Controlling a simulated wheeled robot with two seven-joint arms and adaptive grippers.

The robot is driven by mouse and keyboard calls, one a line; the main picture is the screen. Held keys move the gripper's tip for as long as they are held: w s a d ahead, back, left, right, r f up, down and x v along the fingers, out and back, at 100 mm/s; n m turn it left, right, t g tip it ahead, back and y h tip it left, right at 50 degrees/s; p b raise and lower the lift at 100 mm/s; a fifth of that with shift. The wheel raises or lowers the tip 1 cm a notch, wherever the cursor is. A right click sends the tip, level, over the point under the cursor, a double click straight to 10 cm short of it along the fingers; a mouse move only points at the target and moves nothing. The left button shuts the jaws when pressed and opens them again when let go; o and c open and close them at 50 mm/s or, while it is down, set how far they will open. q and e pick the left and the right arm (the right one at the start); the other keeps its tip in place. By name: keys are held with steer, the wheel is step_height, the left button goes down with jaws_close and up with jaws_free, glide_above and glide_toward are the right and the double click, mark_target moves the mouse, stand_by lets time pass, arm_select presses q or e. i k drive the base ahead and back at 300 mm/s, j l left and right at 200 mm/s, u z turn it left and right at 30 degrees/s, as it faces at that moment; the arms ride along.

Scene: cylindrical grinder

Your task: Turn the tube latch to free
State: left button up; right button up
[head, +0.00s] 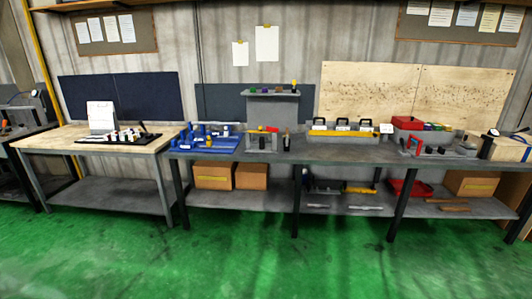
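I cannot pick out the tube latch for sure; everything on the benches is small and far off. A small grey fixture (260,143) with a red lever (271,129) on top stands on the middle of the long dark bench (330,153). Another grey fixture (437,149) with a red upright part (415,145) stands toward the right end. Neither of my grippers shows in the head view.
A wooden-topped bench (50,139) stands left. A blue rack (208,140), a grey riser (272,106) and black-handled cases (341,132) stand on the long bench. Cardboard boxes (251,177) sit on its lower shelf. The green floor (230,255) in front is clear.

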mark_target(272, 129)
steer(key=i+j, duration=0.1)
steer(key=i, duration=0.7)
steer(key=i+j+z, duration=0.15)
steer(key=i+j, duration=0.15)
steer(key=i, duration=0.2)
